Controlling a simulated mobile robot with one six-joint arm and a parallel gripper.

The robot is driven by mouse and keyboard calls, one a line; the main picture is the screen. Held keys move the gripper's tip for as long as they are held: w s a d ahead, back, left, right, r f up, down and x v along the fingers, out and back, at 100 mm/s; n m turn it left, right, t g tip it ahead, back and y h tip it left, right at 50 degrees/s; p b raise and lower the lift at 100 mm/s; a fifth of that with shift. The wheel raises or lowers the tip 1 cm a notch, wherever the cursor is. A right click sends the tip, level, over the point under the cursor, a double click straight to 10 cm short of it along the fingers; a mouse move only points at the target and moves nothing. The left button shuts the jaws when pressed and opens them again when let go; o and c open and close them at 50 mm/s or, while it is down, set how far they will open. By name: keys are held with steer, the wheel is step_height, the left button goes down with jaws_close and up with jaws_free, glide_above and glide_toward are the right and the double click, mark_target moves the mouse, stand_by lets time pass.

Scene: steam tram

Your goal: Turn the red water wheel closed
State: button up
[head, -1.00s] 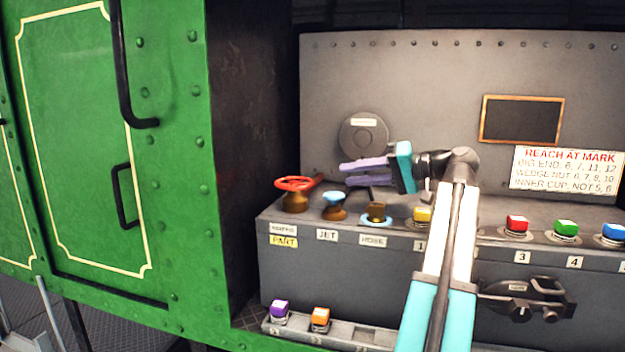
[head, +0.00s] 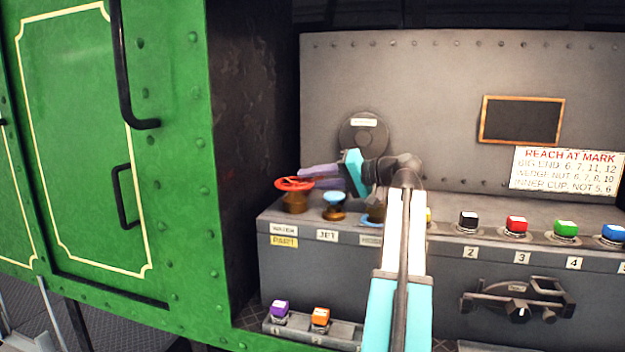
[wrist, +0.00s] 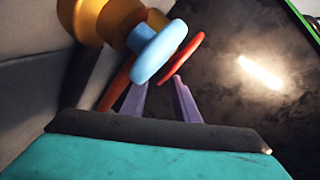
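The red water wheel (head: 295,184) sits on a brass stem at the left end of the grey bench, above a WATER label (head: 284,230) and a yellow PART label. My gripper (head: 308,176) has its purple fingers pointing left, just right of the wheel and close to its rim. The red wheel (wrist: 184,62) shows edge-on beyond the tips, partly behind the light-blue knob (wrist: 160,52). I cannot tell whether a finger touches the wheel.
The light-blue JET knob (head: 334,199) stands just right of the wheel, below my fingers. The HOSE knob is partly hidden by my arm. Coloured buttons such as the red one (head: 516,226) line the bench. The green cab wall (head: 180,180) stands to the left.

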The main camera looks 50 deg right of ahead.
steer(key=shift+w, duration=0.15)
jaws_close()
steer(key=shift+a+f, duration=0.1)
steer(key=shift+a, duration=0.05)
steer(key=shift+s+a+m+t+h+p, duration=0.15)
steer(key=shift+s+m+h+p, duration=0.2)
steer(key=shift+m+h+p, duration=0.35)
steer(key=shift+s+a+m+t+h+p, duration=0.15)
steer(key=shift+s+m+h+p, duration=0.25)
steer(key=shift+h, duration=0.6)
steer(key=shift+f+m+h, duration=0.1)
steer(key=shift+m+h, duration=0.2)
steer(key=shift+m, duration=0.1)
